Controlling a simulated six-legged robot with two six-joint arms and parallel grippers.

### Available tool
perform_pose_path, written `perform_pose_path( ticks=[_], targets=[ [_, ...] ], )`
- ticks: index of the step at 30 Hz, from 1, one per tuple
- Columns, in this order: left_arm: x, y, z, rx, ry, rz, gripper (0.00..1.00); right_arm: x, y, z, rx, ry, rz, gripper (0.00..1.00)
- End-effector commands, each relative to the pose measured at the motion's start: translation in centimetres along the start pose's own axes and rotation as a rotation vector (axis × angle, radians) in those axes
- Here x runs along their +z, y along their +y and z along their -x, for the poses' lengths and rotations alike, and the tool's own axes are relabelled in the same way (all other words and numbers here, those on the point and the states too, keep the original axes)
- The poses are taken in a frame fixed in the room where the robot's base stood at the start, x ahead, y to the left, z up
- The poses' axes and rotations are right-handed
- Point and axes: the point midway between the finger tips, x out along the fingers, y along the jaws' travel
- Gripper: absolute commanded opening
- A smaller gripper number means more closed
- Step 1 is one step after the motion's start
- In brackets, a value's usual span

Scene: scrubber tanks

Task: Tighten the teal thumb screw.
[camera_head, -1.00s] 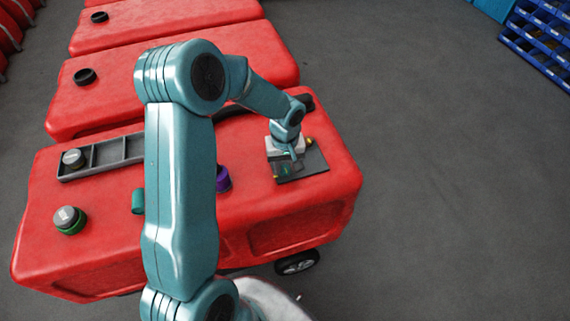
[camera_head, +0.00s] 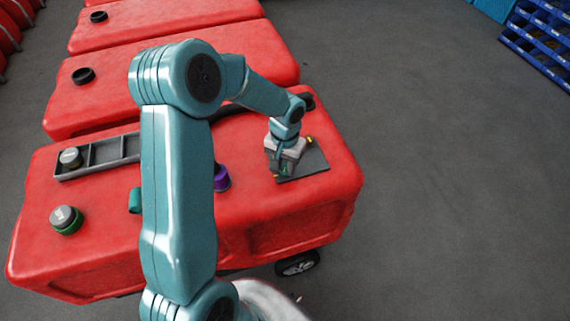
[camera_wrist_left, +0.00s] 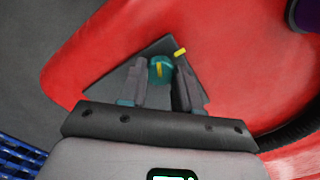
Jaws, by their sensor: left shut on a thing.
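The teal thumb screw (camera_wrist_left: 160,68) shows between the fingers in the left wrist view, with a yellow mark on its top. It stands on a dark grey plate (camera_head: 309,164) on the right part of the nearest red tank's top. My left gripper (camera_head: 281,172) points down over the plate. It also shows in the left wrist view (camera_wrist_left: 160,80), shut on the thumb screw. In the head view the gripper hides the screw. My right gripper is in neither view.
The red tank (camera_head: 290,210) also bears a grey tray (camera_head: 101,153) with a grey-capped piece, a green-ringed cap (camera_head: 66,219) and a purple ring (camera_head: 221,178). A yellow piece (camera_wrist_left: 180,52) sits at the plate's edge. More red tanks stand behind. Blue racks (camera_head: 540,45) stand far right.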

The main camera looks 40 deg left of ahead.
Motion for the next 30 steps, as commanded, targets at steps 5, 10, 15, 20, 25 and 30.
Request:
perform_pose_path(
  ticks=[5,10,15,20,25,30],
  targets=[
    [-0.07,-0.01,0.13,0.000,0.003,-0.167,0.02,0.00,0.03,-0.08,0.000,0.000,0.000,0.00],
    [-0.09,-0.02,0.18,-0.001,0.003,-0.328,0.02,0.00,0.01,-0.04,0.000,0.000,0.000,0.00],
    [-0.10,-0.04,0.23,-0.001,0.003,-0.490,0.02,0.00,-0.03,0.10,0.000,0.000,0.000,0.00],
    [-0.11,-0.06,0.27,-0.002,0.003,-0.640,0.02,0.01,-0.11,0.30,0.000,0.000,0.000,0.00],
    [-0.15,-0.08,0.32,-0.003,0.004,-0.786,0.02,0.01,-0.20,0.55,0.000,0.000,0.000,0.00],
    [-0.19,-0.10,0.36,-0.004,0.006,-0.908,0.02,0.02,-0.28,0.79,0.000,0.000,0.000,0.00]
  ],
)
